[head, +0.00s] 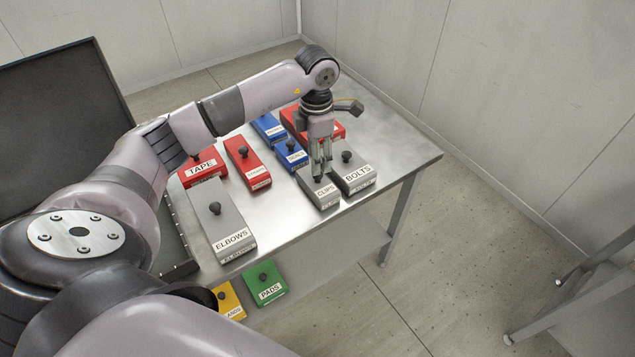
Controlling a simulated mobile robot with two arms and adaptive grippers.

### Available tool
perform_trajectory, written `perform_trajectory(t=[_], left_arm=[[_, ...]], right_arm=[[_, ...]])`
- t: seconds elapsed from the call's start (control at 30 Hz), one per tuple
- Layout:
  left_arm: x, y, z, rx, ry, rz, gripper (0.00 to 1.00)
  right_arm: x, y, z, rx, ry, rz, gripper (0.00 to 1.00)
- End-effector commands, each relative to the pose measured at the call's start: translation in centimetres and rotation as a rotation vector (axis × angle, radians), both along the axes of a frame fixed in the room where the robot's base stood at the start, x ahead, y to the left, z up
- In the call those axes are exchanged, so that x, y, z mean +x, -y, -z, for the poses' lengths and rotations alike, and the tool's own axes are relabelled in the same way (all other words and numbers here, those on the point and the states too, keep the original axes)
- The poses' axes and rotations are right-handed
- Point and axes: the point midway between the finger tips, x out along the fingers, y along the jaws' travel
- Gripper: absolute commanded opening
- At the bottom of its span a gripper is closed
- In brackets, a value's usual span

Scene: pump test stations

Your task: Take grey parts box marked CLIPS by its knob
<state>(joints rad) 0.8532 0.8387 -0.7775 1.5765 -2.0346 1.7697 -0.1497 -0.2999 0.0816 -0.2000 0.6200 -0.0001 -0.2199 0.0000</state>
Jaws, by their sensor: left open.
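The grey parts box marked CLIPS (326,200) lies on the metal table near its front edge, with its label facing me. My left gripper (321,173) points down right over this box, with its fingers open. The fingers cover the spot where the knob of the box is, so I cannot clearly see the knob or tell whether the fingers touch it. My right gripper is not in view.
The grey BOLTS box (358,180) stands close to the right of CLIPS. Blue boxes (290,153) and a red box (243,160) stand behind and left. The grey ELBOWS box (232,225) is front left. The table (400,150) is bare at right.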

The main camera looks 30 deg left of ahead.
Motion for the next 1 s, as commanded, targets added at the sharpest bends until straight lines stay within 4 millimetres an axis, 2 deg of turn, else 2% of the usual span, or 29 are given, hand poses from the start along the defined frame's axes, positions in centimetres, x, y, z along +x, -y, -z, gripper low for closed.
perform_trajectory(t=[0.17, 0.33, 0.5, 0.77, 1.0], left_arm=[[-0.1, 0.1, 1.0, -0.002, -0.001, 0.001, 0.47], [-0.2, 0.4, 3.3, -0.002, -0.004, 0.001, 0.47], [-0.1, 0.3, 5.5, -0.001, -0.001, 0.001, 0.47], [-0.1, 0.3, 5.9, -0.001, 0.001, 0.001, 0.47], [-0.1, 0.3, 5.9, -0.001, 0.001, 0.001, 0.32]], right_arm=[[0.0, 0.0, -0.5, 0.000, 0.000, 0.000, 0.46], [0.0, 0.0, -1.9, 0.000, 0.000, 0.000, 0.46], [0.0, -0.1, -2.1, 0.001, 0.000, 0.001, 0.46], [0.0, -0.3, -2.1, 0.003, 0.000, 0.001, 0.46], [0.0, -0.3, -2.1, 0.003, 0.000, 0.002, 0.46]])
